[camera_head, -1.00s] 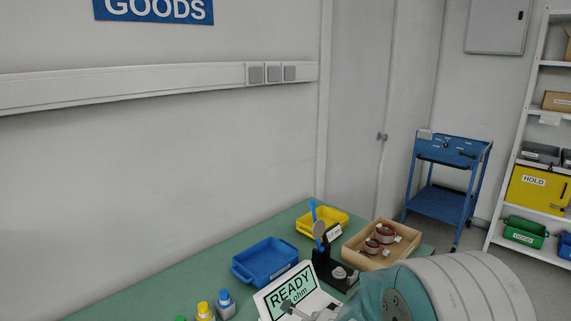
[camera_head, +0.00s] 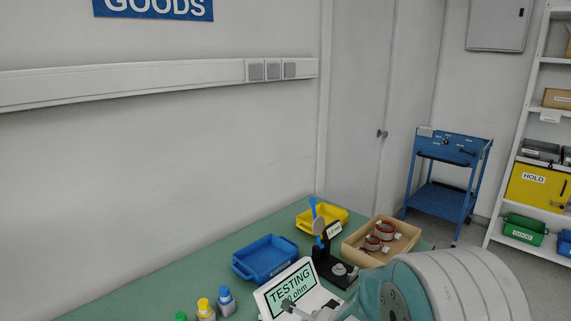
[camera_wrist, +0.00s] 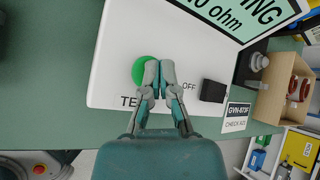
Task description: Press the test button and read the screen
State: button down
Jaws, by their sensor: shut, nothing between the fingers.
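The white tester (camera_head: 304,283) stands on the green bench, and its screen (camera_head: 290,290) reads "TESTING" with an ohm line below, partly covered by my arm. In the wrist view the screen (camera_wrist: 240,12) shows only "ING" and "0 ohm". The round green test button (camera_wrist: 143,71) is on the tester's white face, beside lettering that starts "TE". My gripper (camera_wrist: 160,64) is shut and empty, its fingertips at the button's right edge and covering part of it. I cannot tell whether they touch it. A black switch (camera_wrist: 213,91) marked "OFF" is to the right.
A blue tray (camera_head: 265,259), a yellow tray (camera_head: 322,217), a black stand (camera_head: 330,265) and a wooden box (camera_head: 360,240) with copper-coloured rings are on the bench. Bottles (camera_head: 226,302) stand at the front left. A blue trolley (camera_head: 440,195) is behind.

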jog(key=shift+r, duration=0.4)
jog(key=shift+r, duration=3.05)
jog(key=s+r+n+g+y, duration=0.1)
jog(key=s+r+n+y, duration=0.1)
jog(key=s+r+n, duration=1)
jog(key=s+d+n+h, duration=0.3)
jog(key=s+d+n, duration=0.1)
jog(key=s, duration=0.4)
jog(key=s+d+r+n+g+h, duration=0.1)
jog(key=s+d+n+h, duration=0.2)
jog(key=s+d+n, duration=0.2)
jog(key=s+d, duration=0.1)
jog(key=s, duration=0.1)
jog(key=shift+s+d+r+n+g, duration=0.15)
jog(key=shift+s+r+n+g, duration=0.1)
jog(key=shift+s+n+g, duration=0.1)
